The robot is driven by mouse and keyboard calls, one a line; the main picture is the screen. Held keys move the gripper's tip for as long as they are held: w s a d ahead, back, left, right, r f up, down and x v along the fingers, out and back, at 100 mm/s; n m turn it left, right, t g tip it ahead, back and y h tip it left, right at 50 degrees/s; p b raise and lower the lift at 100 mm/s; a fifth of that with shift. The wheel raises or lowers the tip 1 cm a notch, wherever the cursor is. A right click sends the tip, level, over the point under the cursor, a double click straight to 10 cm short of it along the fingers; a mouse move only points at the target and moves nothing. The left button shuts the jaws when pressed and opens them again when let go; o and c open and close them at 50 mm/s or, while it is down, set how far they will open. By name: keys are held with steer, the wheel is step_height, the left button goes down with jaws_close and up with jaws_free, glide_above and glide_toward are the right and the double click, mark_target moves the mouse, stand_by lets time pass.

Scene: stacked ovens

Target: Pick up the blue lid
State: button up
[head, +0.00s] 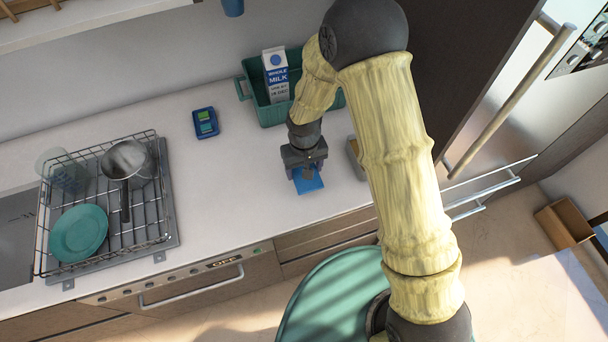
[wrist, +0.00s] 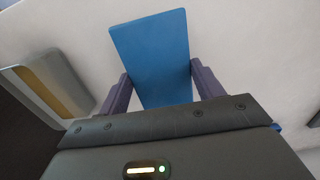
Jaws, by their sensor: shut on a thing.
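The blue lid (wrist: 152,52) is a flat, roughly rectangular plate in the wrist view. My gripper (wrist: 162,84) has a dark finger on each side of it and is shut on it. In the head view the lid (head: 308,181) shows below my gripper (head: 306,172), over the counter. I cannot tell whether the lid touches the counter. Part of the lid is hidden behind the gripper body.
A green bin (head: 262,108) with a milk carton (head: 276,76) stands behind. A blue device (head: 206,123) lies left. A dish rack (head: 146,222) holds a pan and a plate (head: 79,233). A grey container (wrist: 52,82) is beside the gripper. Counter between is clear.

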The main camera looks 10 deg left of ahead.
step_height(320, 180, up, 5)
steer(key=shift+r+b, duration=0.2)
steer(key=shift+b, duration=0.3)
stand_by(0.4)
